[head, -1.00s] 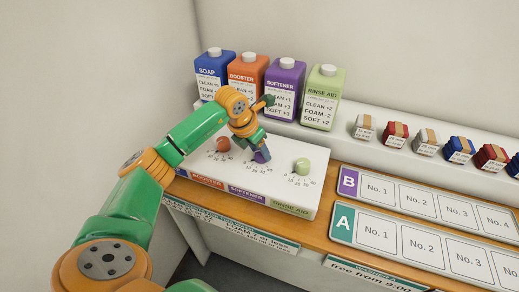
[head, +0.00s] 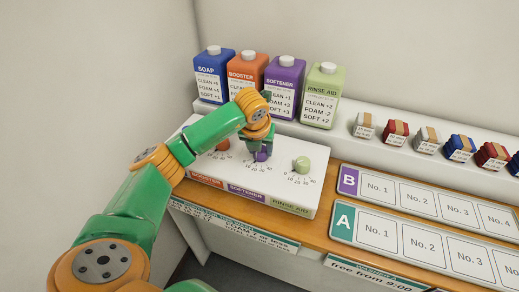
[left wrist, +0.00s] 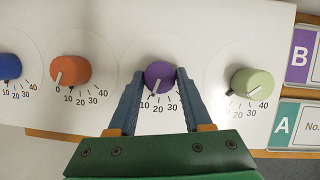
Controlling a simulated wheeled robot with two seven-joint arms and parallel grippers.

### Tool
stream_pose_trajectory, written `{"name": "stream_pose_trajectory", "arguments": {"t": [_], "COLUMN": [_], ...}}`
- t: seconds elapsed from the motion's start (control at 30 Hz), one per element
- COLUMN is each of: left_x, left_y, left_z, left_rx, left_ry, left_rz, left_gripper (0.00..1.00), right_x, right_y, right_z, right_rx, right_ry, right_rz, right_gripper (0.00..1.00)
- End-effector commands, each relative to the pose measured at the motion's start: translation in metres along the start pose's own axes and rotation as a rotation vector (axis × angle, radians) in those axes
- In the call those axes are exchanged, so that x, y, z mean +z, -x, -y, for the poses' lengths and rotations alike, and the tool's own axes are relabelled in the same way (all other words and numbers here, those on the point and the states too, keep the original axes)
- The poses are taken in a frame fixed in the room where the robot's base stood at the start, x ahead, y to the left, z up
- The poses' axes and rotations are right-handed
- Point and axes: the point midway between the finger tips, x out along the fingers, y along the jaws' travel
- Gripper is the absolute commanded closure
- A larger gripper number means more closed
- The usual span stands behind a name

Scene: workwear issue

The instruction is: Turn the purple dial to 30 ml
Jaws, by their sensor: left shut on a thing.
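The purple dial (head: 261,157) is on the white dispenser panel (head: 320,180), above the softener label. It also shows in the left wrist view (left wrist: 160,76), where its pale pointer mark points down and slightly left, about between 10 and 20. Numbers 10 and 20 are readable below it; 30 is partly hidden by a finger. My left gripper (left wrist: 158,80) is shut on the purple dial, one blue finger on each side. In the head view my left gripper (head: 259,150) partly covers the dial. My right gripper is not in view.
An orange dial (left wrist: 70,71) and a green dial (left wrist: 252,84) flank the purple one; a blue dial (left wrist: 8,67) is at the far left. Several bottles, including the softener bottle (head: 283,85), stand behind the panel. Label boards (head: 400,240) lie to the right.

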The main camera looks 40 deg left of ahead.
Motion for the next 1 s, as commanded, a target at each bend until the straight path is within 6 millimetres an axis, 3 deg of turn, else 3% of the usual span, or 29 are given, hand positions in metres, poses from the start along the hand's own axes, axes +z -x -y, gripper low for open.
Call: {"name": "stream_pose_trajectory", "arguments": {"t": [0.6,1.0], "left_x": [0.002,0.002], "left_y": [0.0,0.0], "left_z": [0.004,0.004], "left_rx": [0.205,0.276], "left_ry": [0.501,0.672], "left_rz": [0.004,0.003], "left_gripper": [1.0,1.0], "right_x": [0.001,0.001], "right_y": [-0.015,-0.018], "right_z": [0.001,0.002], "right_rx": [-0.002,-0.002], "right_ry": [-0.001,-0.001], "right_rz": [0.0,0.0], "right_gripper": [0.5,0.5]}}
